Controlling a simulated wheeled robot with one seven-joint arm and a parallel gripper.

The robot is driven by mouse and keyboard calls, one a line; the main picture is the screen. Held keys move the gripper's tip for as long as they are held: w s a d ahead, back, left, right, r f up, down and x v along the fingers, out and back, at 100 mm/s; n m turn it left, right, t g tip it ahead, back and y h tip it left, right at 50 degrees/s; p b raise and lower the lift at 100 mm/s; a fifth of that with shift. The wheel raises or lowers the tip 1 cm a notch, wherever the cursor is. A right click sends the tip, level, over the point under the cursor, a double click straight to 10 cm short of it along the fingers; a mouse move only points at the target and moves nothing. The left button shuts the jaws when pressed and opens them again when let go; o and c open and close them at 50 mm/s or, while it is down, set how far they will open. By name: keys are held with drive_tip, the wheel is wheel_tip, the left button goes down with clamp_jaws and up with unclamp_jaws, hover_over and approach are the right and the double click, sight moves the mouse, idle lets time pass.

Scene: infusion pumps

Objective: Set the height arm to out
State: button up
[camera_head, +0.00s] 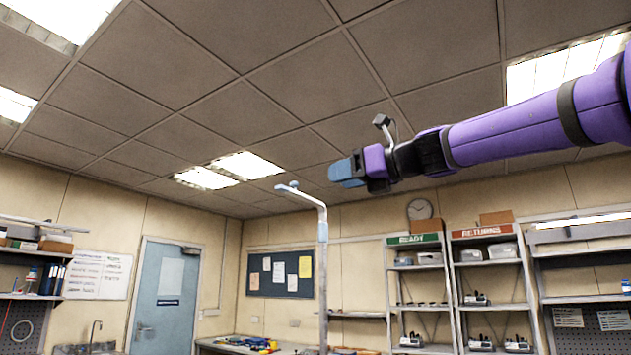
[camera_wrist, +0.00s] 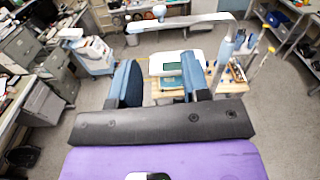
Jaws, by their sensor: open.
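The height arm (camera_head: 302,195) appears to be the thin white bar at the top of an upright white pole (camera_head: 322,285). It reaches left from the pole's bend and has a pale blue end. In the wrist view the height arm (camera_wrist: 185,22) crosses the top of the picture, with a small blue knob near its left end. My gripper (camera_head: 346,172) is at the right of the bar in the head view, raised, with its blue fingers pointing left. In the wrist view my gripper (camera_wrist: 162,78) is open and empty, and the bar lies beyond the fingertips, apart from them.
A white device with a green screen (camera_wrist: 172,64) stands on a wooden table below the fingers. A white machine (camera_wrist: 90,50) stands at left. READY shelves (camera_head: 418,290) and RETURNS shelves (camera_head: 490,285) line the back wall. The space around the bar is clear.

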drive_tip(key=r+x, duration=0.1)
drive_tip(key=x, duration=0.9)
drive_tip(key=shift+w+a+r+m, duration=0.2)
drive_tip(key=shift+w+a+m, duration=0.1)
clamp_jaws()
